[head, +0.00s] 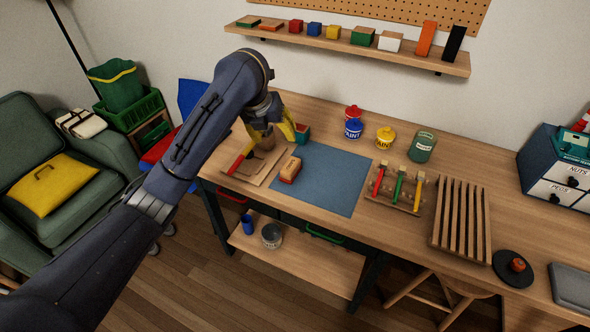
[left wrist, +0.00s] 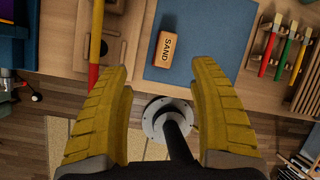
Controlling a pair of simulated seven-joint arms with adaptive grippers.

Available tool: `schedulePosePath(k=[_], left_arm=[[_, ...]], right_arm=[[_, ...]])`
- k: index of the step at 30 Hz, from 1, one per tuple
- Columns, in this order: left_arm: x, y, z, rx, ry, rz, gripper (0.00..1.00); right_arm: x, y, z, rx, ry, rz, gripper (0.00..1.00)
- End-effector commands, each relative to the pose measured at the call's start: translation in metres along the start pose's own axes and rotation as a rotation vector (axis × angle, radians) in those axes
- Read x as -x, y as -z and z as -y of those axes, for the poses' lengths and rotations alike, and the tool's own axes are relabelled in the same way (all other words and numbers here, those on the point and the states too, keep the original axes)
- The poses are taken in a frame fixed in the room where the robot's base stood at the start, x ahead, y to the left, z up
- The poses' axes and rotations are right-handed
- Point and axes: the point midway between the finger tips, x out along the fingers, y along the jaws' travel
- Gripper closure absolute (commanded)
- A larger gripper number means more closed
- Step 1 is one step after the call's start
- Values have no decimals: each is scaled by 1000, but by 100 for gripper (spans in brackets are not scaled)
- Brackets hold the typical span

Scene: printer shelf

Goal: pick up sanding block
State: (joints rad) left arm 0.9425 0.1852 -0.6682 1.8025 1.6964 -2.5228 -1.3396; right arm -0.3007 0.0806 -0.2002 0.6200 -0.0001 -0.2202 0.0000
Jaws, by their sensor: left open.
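The sanding block (head: 290,169) is a small block with a light top and orange-brown sides. It lies on the table at the left edge of the blue mat (head: 325,178). In the left wrist view the block (left wrist: 169,48) shows the word SAND, just beyond my fingertips. My left gripper (head: 272,132) has yellow fingers and is above the table, behind and left of the block. In the left wrist view the gripper (left wrist: 160,72) is open, with nothing between its fingers. My right gripper is not in view.
A red-and-yellow handle (head: 236,163) lies on a wooden board left of the block. Paint pots (head: 353,129) stand at the back, and a tool rack (head: 397,188) is to the right.

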Motion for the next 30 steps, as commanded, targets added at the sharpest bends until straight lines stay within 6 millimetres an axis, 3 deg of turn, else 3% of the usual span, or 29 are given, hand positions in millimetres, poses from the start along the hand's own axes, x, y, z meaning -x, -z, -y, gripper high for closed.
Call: schedulePosePath(k=[3,9,30], left_arm=[[6,13,8,-201,-14,-23,38],[5,22,14,-341,-20,-38,38],[-70,26,11,-339,-22,-44,38]], right_arm=[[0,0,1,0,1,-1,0],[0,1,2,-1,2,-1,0],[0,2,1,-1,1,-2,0]])
